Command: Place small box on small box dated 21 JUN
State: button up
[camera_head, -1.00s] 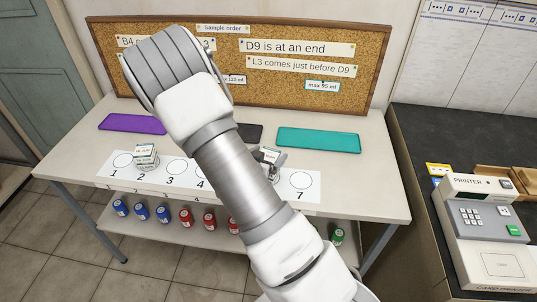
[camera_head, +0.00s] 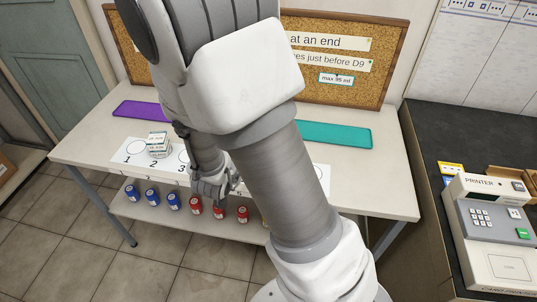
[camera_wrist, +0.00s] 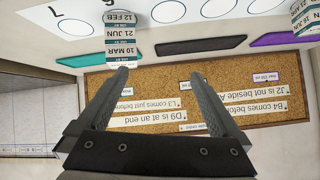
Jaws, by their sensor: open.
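In the wrist view, which is upside down, a stack of small white-and-teal boxes stands on the numbered strip. The box dated 10 MAR (camera_wrist: 120,51) is uppermost, the box dated 21 JUN (camera_wrist: 113,33) is under it, and 12 FEB (camera_wrist: 118,18) shows lowest. My gripper (camera_wrist: 160,75) is open with nothing between its fingers. One fingertip appears close to the 10 MAR box; contact cannot be told. In the head view my gripper (camera_head: 216,187) is by the table's front edge, and my arm hides this stack.
Another small-box stack (camera_head: 158,143) stands around circle 2; it also shows in the wrist view (camera_wrist: 309,18). A purple mat (camera_head: 138,111) and teal mat (camera_head: 335,135) lie behind. A corkboard (camera_head: 348,83) backs the table. Bottles (camera_head: 197,205) fill the lower shelf.

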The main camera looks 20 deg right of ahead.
jog(key=s+a+r+n+y, duration=0.2)
jog(key=a+r+n+y, duration=0.15)
jog(key=r, duration=0.35)
jog(key=s+a+r+n+y, duration=0.2)
jog(key=a+r+y, duration=0.2)
jog(key=a+r, duration=0.15)
jog(key=s+d+r+n+g, duration=0.1)
jog(key=s+d+r+n, duration=0.1)
jog(key=s, duration=0.6)
jog(key=s+d+r+n+g+h, duration=0.1)
jog(key=s+d+r+n+g, duration=0.1)
jog(key=s+d+r, duration=0.3)
jog(key=s, duration=0.3)
jog(key=shift+s+d+r, duration=0.15)
jog(key=shift+d+r, duration=0.1)
jog(key=shift+r, duration=0.15)
